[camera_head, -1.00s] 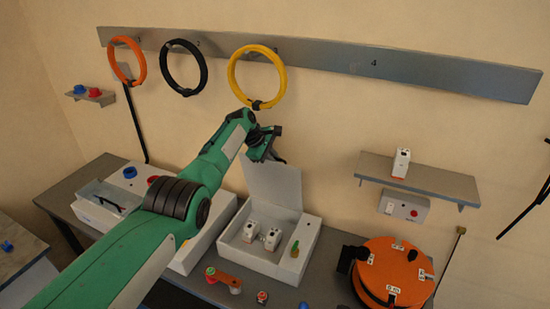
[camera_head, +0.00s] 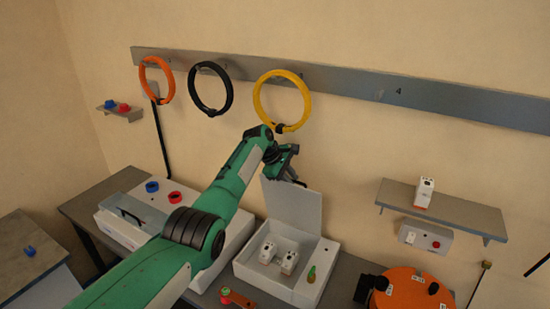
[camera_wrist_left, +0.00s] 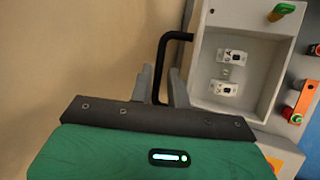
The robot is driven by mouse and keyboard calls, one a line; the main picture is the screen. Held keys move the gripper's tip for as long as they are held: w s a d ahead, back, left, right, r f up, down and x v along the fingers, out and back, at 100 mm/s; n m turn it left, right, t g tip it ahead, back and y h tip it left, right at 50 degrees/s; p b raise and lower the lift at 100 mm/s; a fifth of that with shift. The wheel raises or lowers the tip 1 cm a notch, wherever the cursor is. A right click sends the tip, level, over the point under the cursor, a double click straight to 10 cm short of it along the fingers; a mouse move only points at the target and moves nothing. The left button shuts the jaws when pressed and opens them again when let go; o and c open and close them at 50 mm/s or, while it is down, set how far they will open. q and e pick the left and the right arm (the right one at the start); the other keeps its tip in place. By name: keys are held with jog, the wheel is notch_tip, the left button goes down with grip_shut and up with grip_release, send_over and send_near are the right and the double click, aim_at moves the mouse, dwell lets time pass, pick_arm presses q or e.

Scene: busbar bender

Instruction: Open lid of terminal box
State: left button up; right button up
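The terminal box (camera_head: 247,271) is a white open-topped box on the bench. Its pale lid (camera_head: 293,208) stands upright at the back; the lid also shows in the left wrist view (camera_wrist_left: 196,16). Inside sit two white modules, one left (camera_head: 267,252) and one right (camera_head: 289,262). The contact is partly hidden. My right gripper is not in view.
A green-and-yellow part (camera_head: 311,274) sits on the box's right ledge. A white housing (camera_head: 137,228) with blue and red rings is at left. An orange round device (camera_head: 410,290) is at right. Colored hoops hang from a wall rail (camera_head: 350,87) above; a shelf (camera_head: 450,209) is at right.

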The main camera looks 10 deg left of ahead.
pick_arm(q)
jog(key=b+v, duration=0.4)
jog(key=v, duration=0.7)
jog(key=shift+s+a, duration=0.1)
